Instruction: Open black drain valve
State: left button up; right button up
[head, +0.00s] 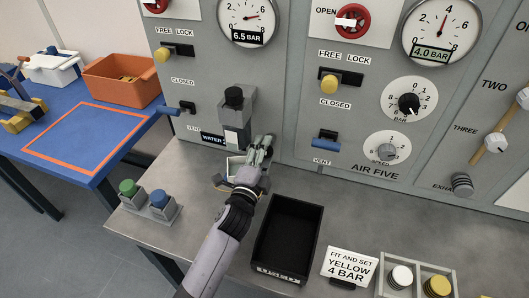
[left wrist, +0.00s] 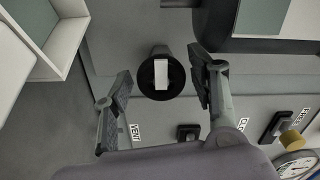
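In the left wrist view a round black knob with a white bar across its face (left wrist: 161,77), apparently the black drain valve, sits between the fingers of my left gripper (left wrist: 160,66). The fingers are spread, with visible gaps to the knob on both sides. The gripper and arm hide the knob there. My right gripper is not in view.
A black "USED" bin (head: 288,238) stands in front on the grey bench. A green and blue button box (head: 147,202) is at left. A blue vent lever (head: 326,142) is to the right.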

pick_arm(q)
jog(key=shift+o, duration=0.4)
jog(key=v, duration=1.2)
